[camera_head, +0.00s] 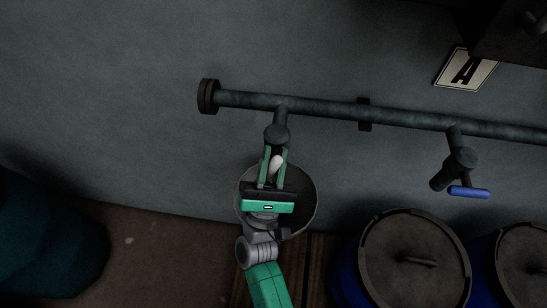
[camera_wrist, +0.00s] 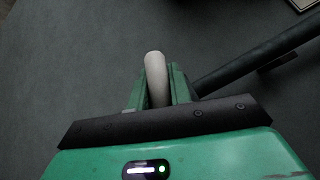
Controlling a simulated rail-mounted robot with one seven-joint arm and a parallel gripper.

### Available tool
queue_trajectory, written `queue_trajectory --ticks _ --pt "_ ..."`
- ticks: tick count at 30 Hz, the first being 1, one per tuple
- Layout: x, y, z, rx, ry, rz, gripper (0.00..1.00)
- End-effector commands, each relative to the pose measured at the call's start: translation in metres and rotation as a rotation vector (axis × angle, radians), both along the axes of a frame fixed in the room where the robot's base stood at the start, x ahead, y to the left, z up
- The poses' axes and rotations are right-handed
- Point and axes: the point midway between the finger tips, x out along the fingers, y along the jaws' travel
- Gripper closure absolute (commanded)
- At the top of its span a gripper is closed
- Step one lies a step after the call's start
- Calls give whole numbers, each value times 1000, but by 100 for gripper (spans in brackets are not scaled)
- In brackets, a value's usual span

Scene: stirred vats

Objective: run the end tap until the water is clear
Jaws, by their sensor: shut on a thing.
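The end tap (camera_head: 277,134) hangs from the left end of the dark wall pipe (camera_head: 320,107). Its pale lever (camera_head: 277,164) stands between the green fingers of my gripper (camera_head: 273,167), which is shut on it. The wrist view also shows the pale lever (camera_wrist: 156,72) between the fingers of my gripper (camera_wrist: 159,88). A round grey bucket (camera_head: 305,194) is below the tap, partly covered by my gripper and arm. I cannot see any water or its colour; the tap's outlet and much of the bucket's inside are hidden.
A second tap (camera_head: 461,160) with a blue lever (camera_head: 469,192) is to the right on the same pipe. Two lidded blue barrels (camera_head: 410,258) (camera_head: 525,262) stand at lower right. A teal vessel (camera_head: 50,245) is at lower left. A sign marked A (camera_head: 466,69) is on the wall.

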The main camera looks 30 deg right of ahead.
Motion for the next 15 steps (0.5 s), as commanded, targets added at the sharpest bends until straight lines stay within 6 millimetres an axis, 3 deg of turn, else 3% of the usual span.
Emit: queue_trajectory --ticks 2,3,5,15 --pt "0 0 0 1 0 1 100" --pt "0 0 0 1 0 1 72" --pt "0 0 0 1 0 1 60" --pt "-3 3 -6 1 0 1 59"
